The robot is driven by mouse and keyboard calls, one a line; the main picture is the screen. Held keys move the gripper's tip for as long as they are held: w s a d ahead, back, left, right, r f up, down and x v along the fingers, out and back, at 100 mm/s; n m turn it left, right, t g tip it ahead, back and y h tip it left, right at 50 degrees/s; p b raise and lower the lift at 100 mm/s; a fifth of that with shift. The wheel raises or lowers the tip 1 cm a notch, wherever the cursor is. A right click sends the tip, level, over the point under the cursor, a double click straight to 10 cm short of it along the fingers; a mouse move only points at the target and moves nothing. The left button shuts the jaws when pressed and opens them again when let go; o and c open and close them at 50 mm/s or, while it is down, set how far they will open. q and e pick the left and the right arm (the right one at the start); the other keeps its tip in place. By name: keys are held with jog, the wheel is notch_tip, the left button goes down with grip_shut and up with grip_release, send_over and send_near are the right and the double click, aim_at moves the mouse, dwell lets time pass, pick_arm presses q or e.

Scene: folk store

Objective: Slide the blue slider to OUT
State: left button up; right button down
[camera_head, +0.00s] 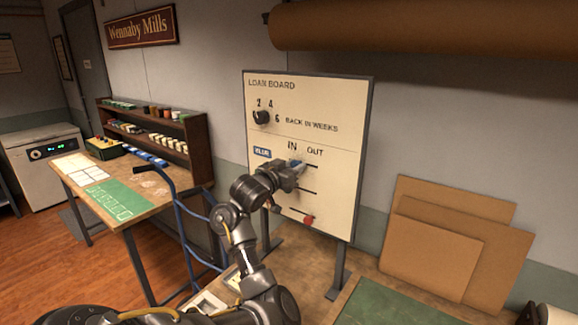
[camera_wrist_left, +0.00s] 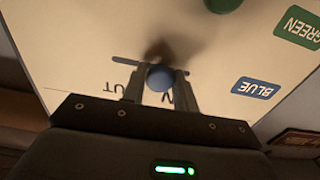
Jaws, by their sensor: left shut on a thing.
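The loan board (camera_head: 345,120) stands upright on the bench, with a dial above rows of slots marked IN and OUT. The blue slider (camera_head: 297,162) is a round knob in the top slot, nearer IN than OUT. It also shows in the left wrist view (camera_wrist_left: 159,78), between the fingers. My left gripper (camera_head: 293,172) is shut on the blue slider; the wrist view shows its two fingertips (camera_wrist_left: 158,85) either side of the knob. The OUT end of the slot is bare. My right gripper is out of view.
A green knob (camera_wrist_left: 222,3) shows in the wrist view. The dial (camera_head: 262,117) is above the slots. Cardboard sheets (camera_head: 440,245) lean on the wall at right. A blue hand-truck frame (camera_head: 183,225) stands left.

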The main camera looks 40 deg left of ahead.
pick_arm(q)
jog(key=shift+w+d, duration=0.15)
jog(key=shift+d, duration=1.1)
jog(key=shift+w+d+b, duration=0.15)
jog(key=shift+d+b, duration=0.2)
jog(key=shift+d, duration=0.85)
jog(key=o, duration=0.9)
jog(key=shift+a, duration=0.1)
jog(key=shift+s+r+p, duration=0.15)
jog(key=shift+s+p, duration=0.6)
jog(key=shift+p, duration=0.5)
jog(key=p, duration=0.6)
send_near(314, 166)
jog(key=shift+s, duration=1.35)
jog(key=shift+d, duration=0.2)
